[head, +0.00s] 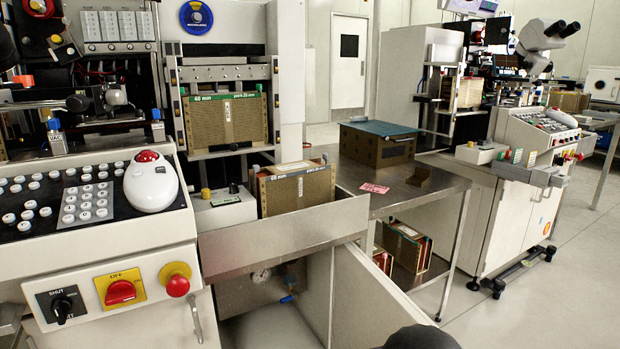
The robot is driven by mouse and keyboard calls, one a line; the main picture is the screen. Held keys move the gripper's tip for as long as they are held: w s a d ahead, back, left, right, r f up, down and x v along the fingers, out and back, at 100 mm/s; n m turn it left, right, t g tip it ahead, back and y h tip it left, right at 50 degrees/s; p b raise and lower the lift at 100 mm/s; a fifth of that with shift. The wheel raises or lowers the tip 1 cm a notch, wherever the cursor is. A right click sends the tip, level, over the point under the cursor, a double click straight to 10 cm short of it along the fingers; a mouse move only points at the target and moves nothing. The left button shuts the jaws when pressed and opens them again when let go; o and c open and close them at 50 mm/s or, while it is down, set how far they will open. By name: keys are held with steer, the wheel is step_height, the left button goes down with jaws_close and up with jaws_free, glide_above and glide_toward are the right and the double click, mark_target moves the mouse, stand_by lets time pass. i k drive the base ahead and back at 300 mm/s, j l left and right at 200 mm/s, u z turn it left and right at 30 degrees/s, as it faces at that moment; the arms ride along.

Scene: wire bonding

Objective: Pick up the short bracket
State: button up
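A small dark brown angled piece (418,176), which looks like the short bracket, sits on the steel table (400,203) near its right edge. It is small in the picture, so its exact shape is hard to tell. A dark rounded shape at the bottom edge, right of centre, appears to be part of my arm. My gripper's fingers are not in view, and nothing touches the bracket.
A dark box with a blue-green lid (378,143) stands behind the bracket, and a pink card (374,188) lies left of it. A machine with a trackball (151,184) fills the left. Brown magazines (297,190) sit in a steel tray. Another machine (510,190) stands right; floor between is partly clear.

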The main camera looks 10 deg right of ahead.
mark_target(421, 176)
steer(key=l+u, duration=0.1)
steer(key=l, duration=0.85)
steer(key=k+l+u, duration=0.1)
steer(key=l, duration=0.85)
